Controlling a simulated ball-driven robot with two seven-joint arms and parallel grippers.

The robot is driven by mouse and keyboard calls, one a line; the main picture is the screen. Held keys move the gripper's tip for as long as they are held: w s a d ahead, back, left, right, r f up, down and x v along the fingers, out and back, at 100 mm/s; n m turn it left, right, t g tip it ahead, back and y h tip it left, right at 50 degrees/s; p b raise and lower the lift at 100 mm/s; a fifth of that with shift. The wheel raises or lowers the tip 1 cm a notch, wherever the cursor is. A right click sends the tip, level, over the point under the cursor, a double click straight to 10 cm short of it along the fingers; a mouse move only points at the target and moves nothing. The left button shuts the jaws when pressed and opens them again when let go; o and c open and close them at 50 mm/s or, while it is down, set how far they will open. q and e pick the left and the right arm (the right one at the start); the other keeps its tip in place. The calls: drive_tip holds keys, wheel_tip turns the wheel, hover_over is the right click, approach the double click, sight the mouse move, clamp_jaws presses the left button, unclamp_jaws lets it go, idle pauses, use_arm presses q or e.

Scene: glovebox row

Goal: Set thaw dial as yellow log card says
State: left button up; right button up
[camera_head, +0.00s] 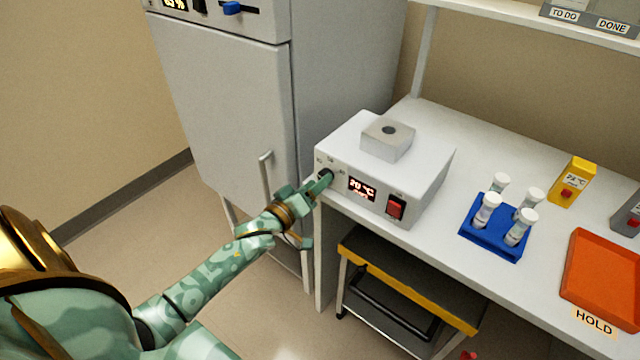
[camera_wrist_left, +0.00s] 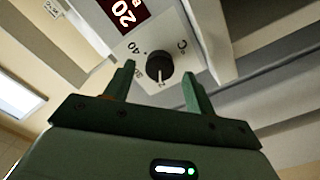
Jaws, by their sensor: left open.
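The thaw block (camera_head: 425,190) is a white box on the bench with a display (camera_head: 362,188) reading 20 °C. Its black dial (camera_wrist_left: 159,66) shows in the left wrist view, with a white pointer line toward the gripper and printed marks around it, one reading 40. My left gripper (camera_wrist_left: 158,72) is open, its fingers on either side of the dial; I cannot tell whether they touch it. In the head view the left gripper (camera_head: 322,182) is at the box's front left. The yellow log card (camera_head: 573,182) stands at the right; its small text is a °C value, hard to read.
A red switch (camera_head: 396,207) is on the box front. A blue rack (camera_head: 494,228) with several white-capped tubes and an orange tray (camera_head: 603,278) by a HOLD label are on the bench. A grey cabinet (camera_head: 222,110) stands left, a black-topped cart (camera_head: 400,285) below.

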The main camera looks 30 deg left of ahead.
use_arm(q)
drive_tip(key=shift+w, duration=0.9)
drive_tip(key=c, duration=1)
